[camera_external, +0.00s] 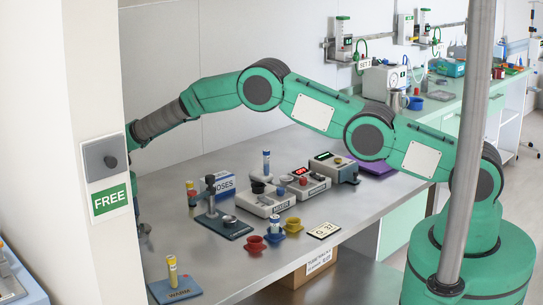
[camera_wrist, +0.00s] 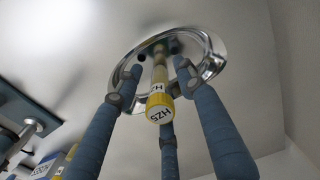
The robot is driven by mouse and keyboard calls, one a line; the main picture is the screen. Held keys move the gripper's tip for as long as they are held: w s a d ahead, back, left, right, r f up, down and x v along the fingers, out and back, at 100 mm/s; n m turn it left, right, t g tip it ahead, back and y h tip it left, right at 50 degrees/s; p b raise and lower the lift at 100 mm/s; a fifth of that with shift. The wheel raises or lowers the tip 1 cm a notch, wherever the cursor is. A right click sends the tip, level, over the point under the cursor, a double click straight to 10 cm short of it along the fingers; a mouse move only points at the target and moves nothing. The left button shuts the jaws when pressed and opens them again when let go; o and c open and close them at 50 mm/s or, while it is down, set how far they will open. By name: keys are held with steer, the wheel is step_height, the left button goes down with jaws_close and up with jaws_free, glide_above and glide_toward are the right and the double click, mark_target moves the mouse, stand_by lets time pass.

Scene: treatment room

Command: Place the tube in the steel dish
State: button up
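In the wrist view, a tube (camera_wrist: 160,88) with a yellow cap marked HZS stands between the fingers of my gripper (camera_wrist: 158,58). Its cap end is toward the camera, its far end over or in the shiny round steel dish (camera_wrist: 215,52). I cannot tell whether the tube touches the dish. The blue-grey fingers reach down around the tube with their tips within the dish's outline. Whether they press on it is not clear. In the external view the white pillar hides the dish, this tube and nearly all of my gripper.
A yellow-capped tube (camera_external: 172,270) stands on the blue WARM block (camera_external: 181,291). A blue-based stand (camera_external: 222,228), a DOSES box (camera_external: 226,184), small coloured cups and several devices occupy the middle of the steel table (camera_external: 335,215). The pillar (camera_external: 92,235) is at left.

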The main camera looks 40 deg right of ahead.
stand_by(0.7)
steer(key=shift+r+p, duration=0.85)
steer(key=shift+r, duration=2.65)
steer(key=shift+r, duration=0.1)
